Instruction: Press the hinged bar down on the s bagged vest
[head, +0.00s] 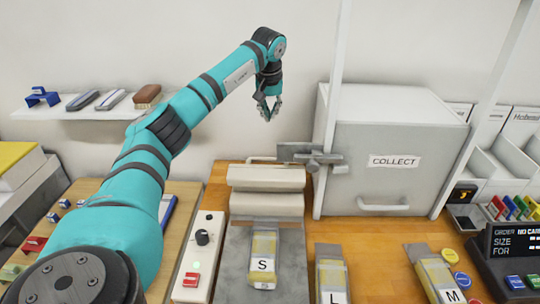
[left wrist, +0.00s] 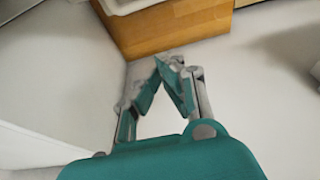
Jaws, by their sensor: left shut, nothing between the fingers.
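The S bagged vest (head: 263,245), a yellow pack with a white S label, lies on a grey plate (head: 290,270) on the wooden table. Behind it is a cream padded press piece (head: 267,178), apparently the hinged bar, with a second cream block below and a thin handle (head: 262,158) at its back. It looks raised off the bag. My left gripper (head: 268,115) is shut and empty, pointing down in the air above and behind the bar, apart from it. Its fingers meet in the left wrist view (left wrist: 166,62). My right gripper is not in view.
A white COLLECT box (head: 390,150) stands right of the bar, with a grey metal fitting (head: 305,153) at its left edge. A control panel (head: 198,258) lies left of the plate. L (head: 332,275) and M (head: 436,275) packs lie to the right.

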